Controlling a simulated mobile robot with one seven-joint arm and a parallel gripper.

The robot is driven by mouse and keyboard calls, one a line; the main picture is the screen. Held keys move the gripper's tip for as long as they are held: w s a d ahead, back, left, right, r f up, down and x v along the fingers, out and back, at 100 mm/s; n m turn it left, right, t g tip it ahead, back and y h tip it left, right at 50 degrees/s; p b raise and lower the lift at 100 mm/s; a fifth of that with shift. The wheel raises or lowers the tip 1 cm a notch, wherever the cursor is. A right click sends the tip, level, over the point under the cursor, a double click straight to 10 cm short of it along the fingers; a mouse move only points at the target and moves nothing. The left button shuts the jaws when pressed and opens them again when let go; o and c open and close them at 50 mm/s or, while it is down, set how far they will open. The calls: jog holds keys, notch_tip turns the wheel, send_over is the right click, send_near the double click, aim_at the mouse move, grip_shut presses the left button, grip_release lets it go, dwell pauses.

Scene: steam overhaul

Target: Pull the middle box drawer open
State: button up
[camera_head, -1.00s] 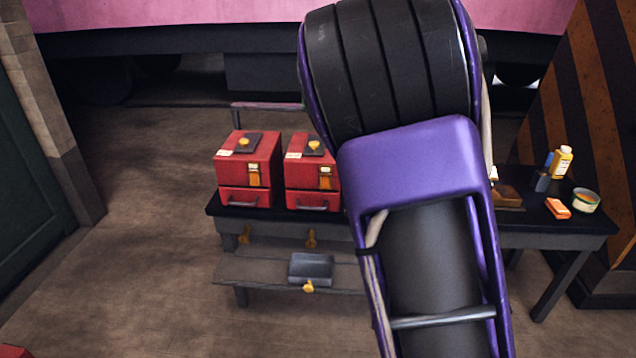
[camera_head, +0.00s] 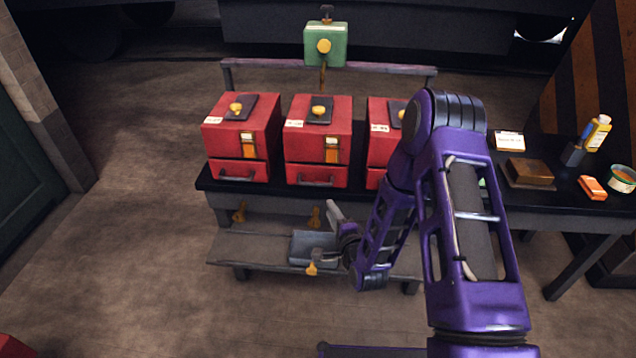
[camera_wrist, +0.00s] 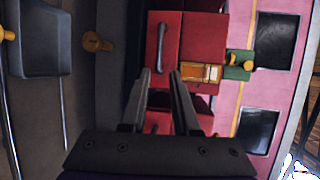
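The middle red box (camera_head: 328,118) stands on the dark table between two similar red boxes. Its drawer (camera_head: 325,175) is at the bottom front and looks closed, with a dark bar handle (camera_head: 317,181). In the wrist view, turned sideways, what looks like this drawer's handle (camera_wrist: 161,48) lies ahead, above the fingertips in the picture. My gripper (camera_head: 337,235) is low in front of the table, over the lower shelf, below and slightly right of the handle. In the wrist view my gripper (camera_wrist: 161,75) is open, nothing between its fingers, apart from the handle.
The left red box (camera_head: 238,120) and right red box (camera_head: 381,120), partly behind my arm, flank the middle one. A grey box (camera_head: 312,245) sits on the lower shelf (camera_head: 240,250) near my gripper. Yellow hooks (camera_head: 315,216) hang under the table edge. A green box (camera_head: 325,45) is behind.

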aim_at(316, 185)
jog(key=b+x, duration=0.1)
jog(key=x, duration=1.4)
jog(key=shift+w+f, duration=0.1)
grip_shut()
dwell(0.8)
